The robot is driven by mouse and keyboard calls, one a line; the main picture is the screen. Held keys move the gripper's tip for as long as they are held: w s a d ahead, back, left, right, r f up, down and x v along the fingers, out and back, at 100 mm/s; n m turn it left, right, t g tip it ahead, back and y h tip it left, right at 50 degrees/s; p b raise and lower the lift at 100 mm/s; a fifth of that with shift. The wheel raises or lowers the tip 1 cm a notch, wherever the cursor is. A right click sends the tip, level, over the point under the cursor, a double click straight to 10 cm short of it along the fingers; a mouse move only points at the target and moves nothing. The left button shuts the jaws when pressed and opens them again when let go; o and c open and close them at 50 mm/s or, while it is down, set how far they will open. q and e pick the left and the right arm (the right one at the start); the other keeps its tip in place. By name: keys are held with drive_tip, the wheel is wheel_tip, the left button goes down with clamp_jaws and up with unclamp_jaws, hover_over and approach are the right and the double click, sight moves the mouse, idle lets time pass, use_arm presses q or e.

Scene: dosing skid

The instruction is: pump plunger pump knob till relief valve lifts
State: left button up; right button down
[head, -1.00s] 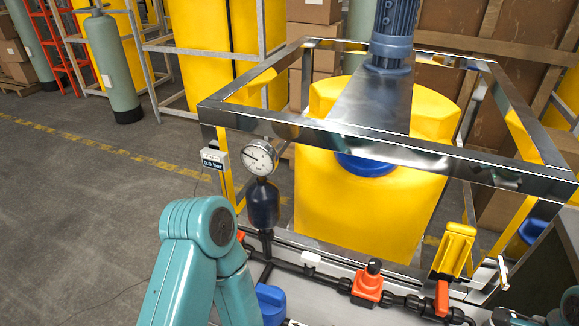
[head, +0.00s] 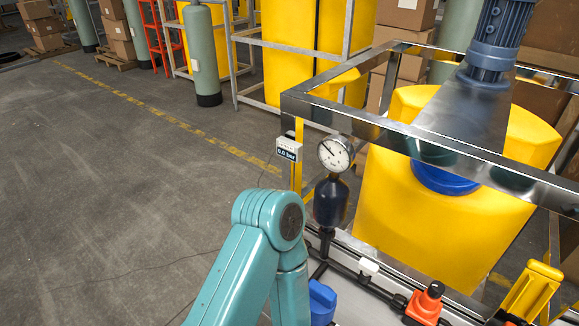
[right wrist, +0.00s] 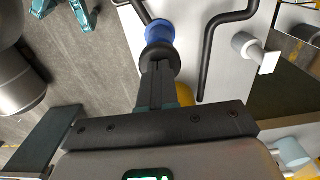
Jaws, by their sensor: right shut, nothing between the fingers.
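In the right wrist view my right gripper (right wrist: 158,82) is shut and empty, its fingertips at a round black knob (right wrist: 159,53). The fingers overlap the knob's near edge; I cannot tell whether they touch it. A blue body (right wrist: 160,31) shows just beyond the knob and seems to be the plunger pump. A blue part (head: 321,301) in the head view, partly behind a teal arm link of mine, may be the same pump. An orange fitting with a black cap (head: 427,302), perhaps the relief valve, sits on the dark pipe. My left gripper is in neither view.
A round gauge (head: 335,154) stands above a dark bulb (head: 330,202). A small display (head: 289,149) reads 0.0 bar. A metal frame (head: 400,130) surrounds a yellow tank (head: 430,220). A yellow bracket (head: 531,290) stands at lower right. Floor at left is clear.

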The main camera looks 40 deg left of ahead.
drive_tip(key=shift+f+b, duration=0.55)
drive_tip(key=shift+f, duration=0.2)
drive_tip(key=shift+r+p, duration=1.1)
drive_tip(key=shift+r, duration=0.65)
drive_tip(key=shift+f, duration=0.25)
drive_tip(key=shift+f+b, duration=1.5)
drive_tip(key=shift+b, duration=0.1)
drive_tip(key=shift+r+p, duration=1.2)
drive_tip(key=shift+r, duration=0.55)
drive_tip(key=shift+f, duration=0.25)
